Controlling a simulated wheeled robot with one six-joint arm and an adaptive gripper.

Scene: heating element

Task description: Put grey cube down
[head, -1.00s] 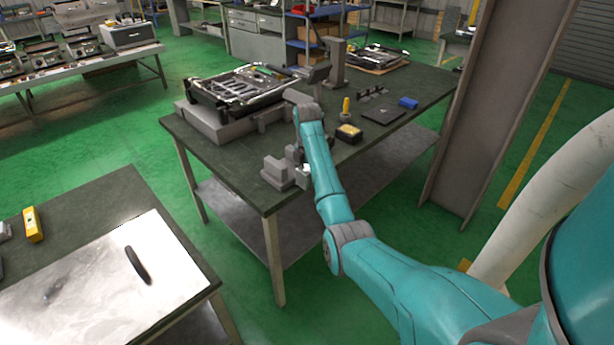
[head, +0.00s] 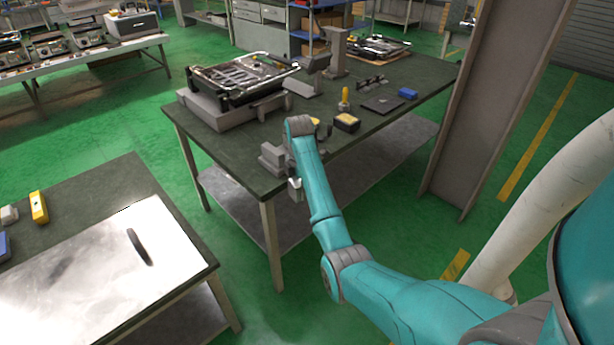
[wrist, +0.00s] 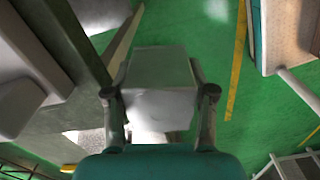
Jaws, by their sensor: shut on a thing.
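The grey cube (wrist: 158,80) sits between the two fingers of my gripper (wrist: 160,92) in the wrist view, and the gripper is shut on it. Green floor shows around the cube, and the edge of a dark table runs along the left of that view. In the head view my gripper (head: 296,188) is small and partly hidden by my forearm. It is at the near side of the dark-topped workbench (head: 225,150), beside a grey block-like fixture (head: 272,158). The cube is hard to make out in the head view.
A heating-element assembly (head: 240,78) on a grey base stands on the workbench. A yellow-black box (head: 346,122), a dark flat plate (head: 382,104) and a blue block (head: 408,93) lie to the right. A second table (head: 90,190) with a metal sheet is at lower left.

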